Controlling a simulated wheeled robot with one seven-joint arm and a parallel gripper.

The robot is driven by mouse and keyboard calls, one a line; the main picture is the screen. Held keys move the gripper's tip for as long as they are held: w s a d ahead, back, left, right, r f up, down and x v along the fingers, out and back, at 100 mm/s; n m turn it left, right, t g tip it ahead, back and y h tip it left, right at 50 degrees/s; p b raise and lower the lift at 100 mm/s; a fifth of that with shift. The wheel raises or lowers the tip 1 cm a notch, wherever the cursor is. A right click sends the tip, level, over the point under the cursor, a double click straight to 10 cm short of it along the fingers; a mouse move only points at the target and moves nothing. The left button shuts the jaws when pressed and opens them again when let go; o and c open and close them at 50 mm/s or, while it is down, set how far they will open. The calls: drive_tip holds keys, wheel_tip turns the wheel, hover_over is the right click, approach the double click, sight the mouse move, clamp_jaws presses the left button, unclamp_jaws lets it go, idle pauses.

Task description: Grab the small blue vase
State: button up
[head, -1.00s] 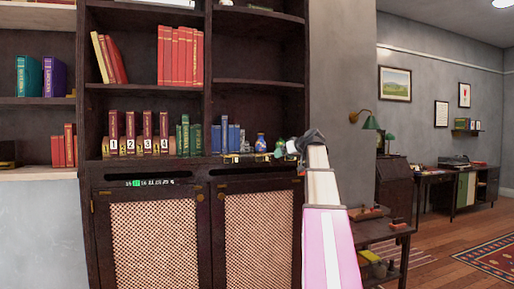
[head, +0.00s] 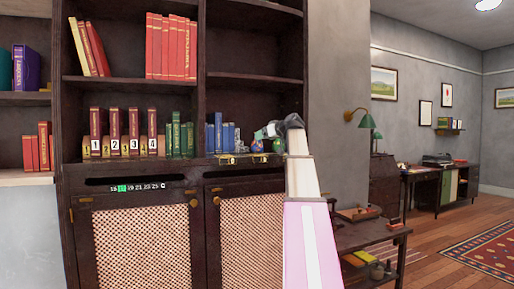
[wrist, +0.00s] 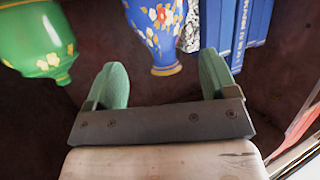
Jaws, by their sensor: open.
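The small blue vase (wrist: 155,30) has painted flowers and a narrow yellow-edged end. In the wrist view it is at the top centre, with that narrow end between my fingertips; I cannot tell whether they touch it. My gripper (wrist: 162,80) is open, with green fingers spread either side. In the head view the blue vase (head: 257,146) stands on the cabinet shelf and my gripper (head: 267,131) is right at it, partly covering it.
A green flowered vase (wrist: 35,40) is close on the left in the wrist view; blue books (wrist: 232,25) are close on the right. Numbered red books (head: 115,135) and green books (head: 180,137) stand further left on the shelf. A low side table (head: 365,235) is at right.

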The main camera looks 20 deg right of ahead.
drive_tip(key=shift+x, duration=2.65)
drive_tip(key=shift+r, duration=0.2)
drive_tip(key=c, duration=1)
